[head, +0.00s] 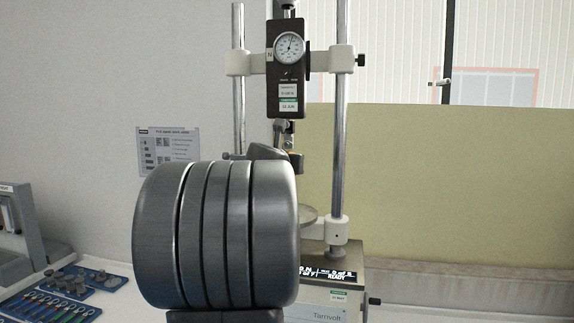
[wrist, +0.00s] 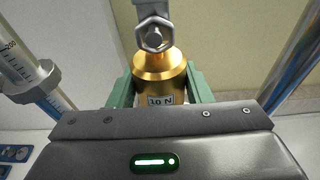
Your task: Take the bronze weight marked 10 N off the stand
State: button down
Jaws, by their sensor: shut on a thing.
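The bronze weight (wrist: 160,72), with a label reading 10 N, is upright in the middle of the wrist view. My gripper (wrist: 160,86) is shut on it, with one green finger on each side. A grey metal link with a hex nut (wrist: 154,35) is right above the weight and overlaps its top in the picture; I cannot tell whether they are joined. In the head view the stand (head: 339,130) has two steel columns and a dial gauge (head: 287,65). My own arm hides most of the gripper and weight there.
The stand's base (head: 335,292) has a lit display reading READY. A blue tray (head: 75,280) with small grey pieces lies at the lower left, near another grey machine (head: 18,235). The stand's columns flank my gripper closely. A notice (head: 168,150) hangs on the wall.

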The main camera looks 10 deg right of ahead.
jog(key=shift+r+p, duration=0.6)
dwell(0.8)
jog(key=shift+f+v, duration=0.2)
jog(key=shift+v, duration=0.65)
jog(key=shift+f+v, duration=0.2)
jog(key=shift+v, duration=0.65)
jog(key=shift+f+v, duration=0.15)
jog(key=shift+v, duration=0.7)
dwell(2.6)
jog(key=shift+f+b+v, duration=0.15)
jog(key=shift+f+v, duration=0.05)
jog(key=shift+v, duration=0.8)
jog(key=shift+f+b+v, duration=0.15)
jog(key=shift+v, duration=0.85)
